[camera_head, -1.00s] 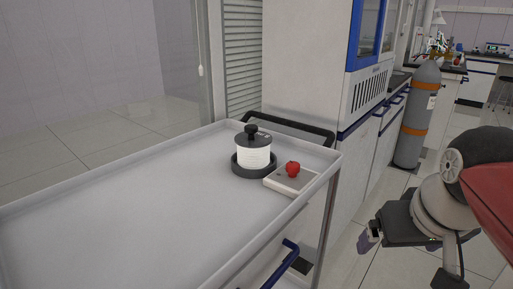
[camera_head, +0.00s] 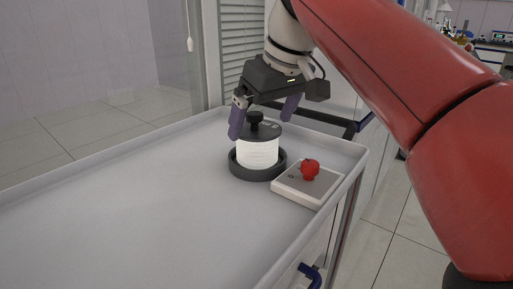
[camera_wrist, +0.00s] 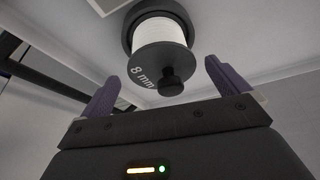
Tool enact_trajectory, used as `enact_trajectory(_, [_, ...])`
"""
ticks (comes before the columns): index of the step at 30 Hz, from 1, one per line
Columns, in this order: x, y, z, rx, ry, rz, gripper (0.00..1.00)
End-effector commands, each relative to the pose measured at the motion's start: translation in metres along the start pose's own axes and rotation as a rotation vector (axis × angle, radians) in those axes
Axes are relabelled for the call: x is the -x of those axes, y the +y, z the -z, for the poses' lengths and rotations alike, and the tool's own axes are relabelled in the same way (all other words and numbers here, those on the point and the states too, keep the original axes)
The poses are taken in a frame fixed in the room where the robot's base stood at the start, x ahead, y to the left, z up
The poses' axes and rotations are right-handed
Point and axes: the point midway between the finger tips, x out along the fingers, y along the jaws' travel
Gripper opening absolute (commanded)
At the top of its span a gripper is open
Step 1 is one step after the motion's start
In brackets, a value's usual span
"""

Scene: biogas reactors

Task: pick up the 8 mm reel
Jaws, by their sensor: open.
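The 8 mm reel (camera_head: 257,151) is a white wound spool with a dark top disc and a black knob. It stands upright in a round dark holder (camera_head: 239,172) on the grey cart top. In the wrist view the reel (camera_wrist: 160,54) shows "8 mm" lettering on its disc, with the knob toward my gripper. My gripper (camera_head: 265,118) is above and just behind the reel in the head view, its two purple fingers apart. In the wrist view the gripper (camera_wrist: 166,90) has nothing between its fingers, and the knob lies between their directions.
A small white scale-like box (camera_head: 300,190) with a red knobbly object (camera_head: 309,169) on it sits right beside the holder. The cart (camera_head: 130,215) has a raised rim and a clear left part. A dark handle rail runs behind the cart's far end.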

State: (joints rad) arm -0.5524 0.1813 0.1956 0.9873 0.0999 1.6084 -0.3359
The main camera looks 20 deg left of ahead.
Motion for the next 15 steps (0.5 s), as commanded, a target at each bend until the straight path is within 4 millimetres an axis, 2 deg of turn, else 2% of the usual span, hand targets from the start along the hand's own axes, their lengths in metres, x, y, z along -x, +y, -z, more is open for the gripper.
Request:
enact_trajectory(9, [-0.045, -0.002, -0.002, 0.000, -0.001, 0.000, 1.00])
enact_trajectory(15, [-0.048, -0.002, -0.001, -0.001, 0.001, -0.001, 1.00])
